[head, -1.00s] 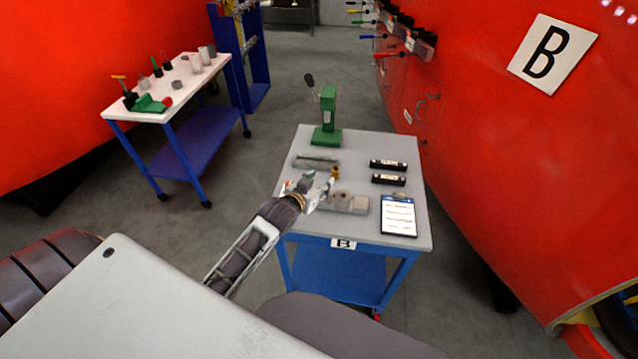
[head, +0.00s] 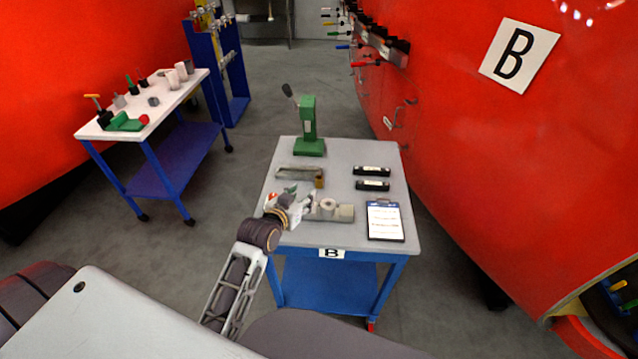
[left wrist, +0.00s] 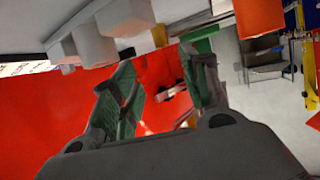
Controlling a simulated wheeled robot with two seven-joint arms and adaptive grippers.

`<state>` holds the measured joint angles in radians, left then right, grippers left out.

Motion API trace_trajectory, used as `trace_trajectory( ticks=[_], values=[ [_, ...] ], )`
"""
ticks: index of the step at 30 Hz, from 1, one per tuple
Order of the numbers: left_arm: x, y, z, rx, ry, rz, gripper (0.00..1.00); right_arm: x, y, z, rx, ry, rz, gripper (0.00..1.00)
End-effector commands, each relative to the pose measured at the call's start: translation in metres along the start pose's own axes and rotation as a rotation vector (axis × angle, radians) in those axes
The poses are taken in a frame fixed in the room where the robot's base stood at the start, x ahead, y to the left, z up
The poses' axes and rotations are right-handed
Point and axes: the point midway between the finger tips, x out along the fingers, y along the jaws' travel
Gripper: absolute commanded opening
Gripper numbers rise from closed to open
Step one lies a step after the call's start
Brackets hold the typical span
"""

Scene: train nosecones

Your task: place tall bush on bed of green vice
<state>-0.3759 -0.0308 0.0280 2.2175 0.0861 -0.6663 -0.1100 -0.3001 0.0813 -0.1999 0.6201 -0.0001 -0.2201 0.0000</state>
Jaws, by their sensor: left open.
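A green lever press (head: 309,130) stands upright at the back of the near table. A low green vice-like tool (head: 125,122) with a red knob lies on the white table at left. A small brass bush (head: 319,180) stands by a grey fixture on the near table. A wider pale bush (head: 328,206) sits on a grey block in front. I cannot tell which is the tall bush. My left gripper (head: 300,203) is beside the pale bush, partly covering the block. In the left wrist view its green-padded fingers (left wrist: 160,88) are apart and empty. My right gripper is out of view.
The white table (head: 88,130) carries several cylinders (head: 175,78). Red train shells flank both sides. Grey floor is open between the tables.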

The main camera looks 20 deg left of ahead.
Motion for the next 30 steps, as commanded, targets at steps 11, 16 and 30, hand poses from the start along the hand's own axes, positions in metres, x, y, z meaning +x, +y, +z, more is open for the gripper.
trace_trajectory(
  ticks=[11, 16, 30],
  values=[
    [0.004, 0.0, 0.0, 0.0, 0.0, 0.0, 0.45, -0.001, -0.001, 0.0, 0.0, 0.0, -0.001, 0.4],
    [0.015, 0.0, 0.0, -0.001, 0.0, 0.0, 0.45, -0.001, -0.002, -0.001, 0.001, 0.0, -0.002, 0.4],
    [0.057, 0.0, -0.001, 0.0, 0.0, 0.0, 0.45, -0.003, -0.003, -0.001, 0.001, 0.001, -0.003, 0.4]
  ],
)
